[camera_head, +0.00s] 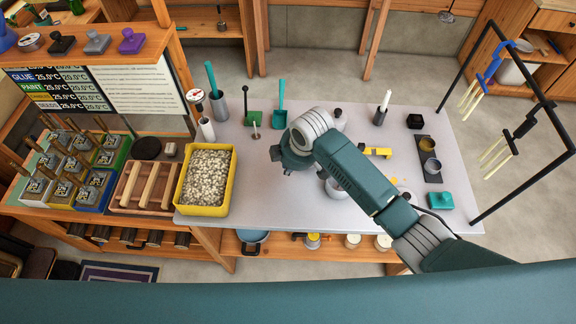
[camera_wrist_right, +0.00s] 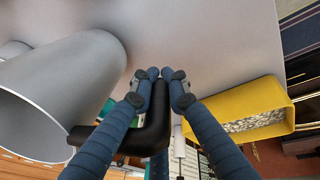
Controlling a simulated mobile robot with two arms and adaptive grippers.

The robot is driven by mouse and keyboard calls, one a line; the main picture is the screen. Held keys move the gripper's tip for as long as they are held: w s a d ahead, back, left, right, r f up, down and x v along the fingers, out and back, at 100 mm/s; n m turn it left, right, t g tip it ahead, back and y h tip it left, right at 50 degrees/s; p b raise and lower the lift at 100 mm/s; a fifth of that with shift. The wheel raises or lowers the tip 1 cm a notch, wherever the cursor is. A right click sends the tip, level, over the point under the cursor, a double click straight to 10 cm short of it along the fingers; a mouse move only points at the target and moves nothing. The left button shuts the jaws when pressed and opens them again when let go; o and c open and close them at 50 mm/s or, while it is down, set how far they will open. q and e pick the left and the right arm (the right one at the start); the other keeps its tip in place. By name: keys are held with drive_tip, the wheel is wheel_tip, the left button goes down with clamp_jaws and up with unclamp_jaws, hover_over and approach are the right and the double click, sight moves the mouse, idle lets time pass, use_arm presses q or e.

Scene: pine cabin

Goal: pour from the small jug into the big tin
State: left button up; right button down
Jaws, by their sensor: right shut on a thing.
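In the right wrist view, my right gripper (camera_wrist_right: 160,75) is shut on the black handle (camera_wrist_right: 155,125) of a grey metal jug. The smooth grey body of the jug (camera_wrist_right: 75,85) fills the left, its open mouth facing the lower left. I cannot tell its exact tilt or what it holds. My left gripper is out of view.
A yellow tray (camera_head: 180,200) of pebbles stands at the table's left end and shows in the wrist view (camera_wrist_right: 235,103). Behind the arm are a teal scoop (camera_head: 281,98) and a grey tool cup (camera_head: 219,106). A black rack (camera_head: 465,68) stands right.

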drive_tip(key=shift+s+d+t+y, duration=0.25)
drive_tip(key=shift+t+y, duration=0.15)
drive_tip(key=shift+t, duration=0.1)
drive_tip(key=shift+t+y, duration=0.4)
drive_tip(key=shift+s+d+t+y+b, duration=0.1)
drive_tip(key=shift+t+y+b, duration=0.2)
drive_tip(key=shift+t+b, duration=0.15)
drive_tip(key=shift+t+y+b, duration=0.35)
drive_tip(key=shift+y+b, duration=0.05)
drive_tip(key=shift+r, duration=0.35)
drive_tip(key=shift+w+a+r+p, duration=0.25)
drive_tip(key=shift+r+p, duration=0.15)
drive_tip(key=shift+p, duration=0.7)
drive_tip(key=shift+w+f+g+h, duration=0.15)
drive_tip(key=shift+f+g+h, duration=0.15)
drive_tip(key=shift+g+h, duration=0.2)
drive_tip(key=shift+s+f, duration=0.2)
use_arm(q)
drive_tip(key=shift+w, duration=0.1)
